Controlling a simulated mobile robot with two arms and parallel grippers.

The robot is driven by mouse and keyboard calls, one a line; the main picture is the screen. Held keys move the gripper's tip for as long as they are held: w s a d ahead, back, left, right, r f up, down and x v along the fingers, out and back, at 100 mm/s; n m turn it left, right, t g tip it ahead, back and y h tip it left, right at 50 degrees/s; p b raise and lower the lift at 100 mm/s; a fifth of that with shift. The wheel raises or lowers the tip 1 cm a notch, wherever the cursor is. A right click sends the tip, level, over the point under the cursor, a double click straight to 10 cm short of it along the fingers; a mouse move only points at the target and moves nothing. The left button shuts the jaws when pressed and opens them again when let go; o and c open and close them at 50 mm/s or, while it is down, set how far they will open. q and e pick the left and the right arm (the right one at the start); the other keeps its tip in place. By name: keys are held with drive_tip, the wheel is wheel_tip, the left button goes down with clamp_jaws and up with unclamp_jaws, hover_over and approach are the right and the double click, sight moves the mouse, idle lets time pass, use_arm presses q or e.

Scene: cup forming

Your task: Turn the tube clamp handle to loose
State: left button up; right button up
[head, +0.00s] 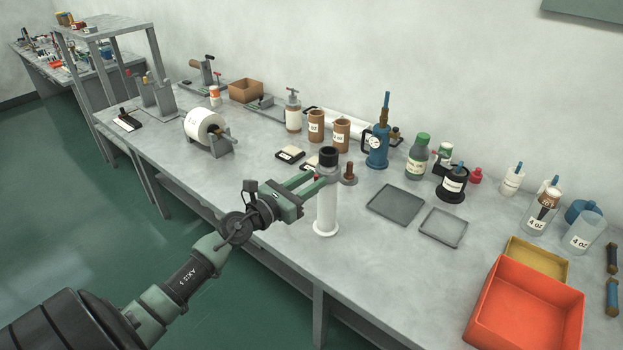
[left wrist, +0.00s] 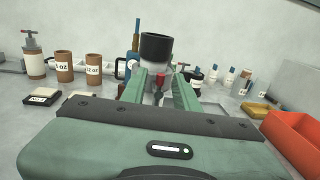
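A white upright tube (head: 326,212) with a black top (head: 328,154) stands on the bench in a grey clamp. In the left wrist view the black top (left wrist: 157,46) rises above my fingers. A small red clamp handle (left wrist: 160,78) shows between the fingers, in front of the tube. A brown knob (head: 349,170) stands at the clamp's right side in the head view. My left gripper (head: 312,182) reaches the clamp from the left, its fingers apart with the red handle between the tips. I cannot tell whether they touch it. My right gripper is not in view.
Two grey trays (head: 441,228) and an orange bin (head: 524,310) lie to the right. Behind stand brown cups (head: 316,126), a blue pump with a gauge (head: 377,145) and bottles (head: 418,158). A white roll (head: 204,128) is at the left. The bench front near the tube is clear.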

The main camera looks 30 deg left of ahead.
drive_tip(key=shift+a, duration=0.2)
use_arm(q)
clamp_jaws()
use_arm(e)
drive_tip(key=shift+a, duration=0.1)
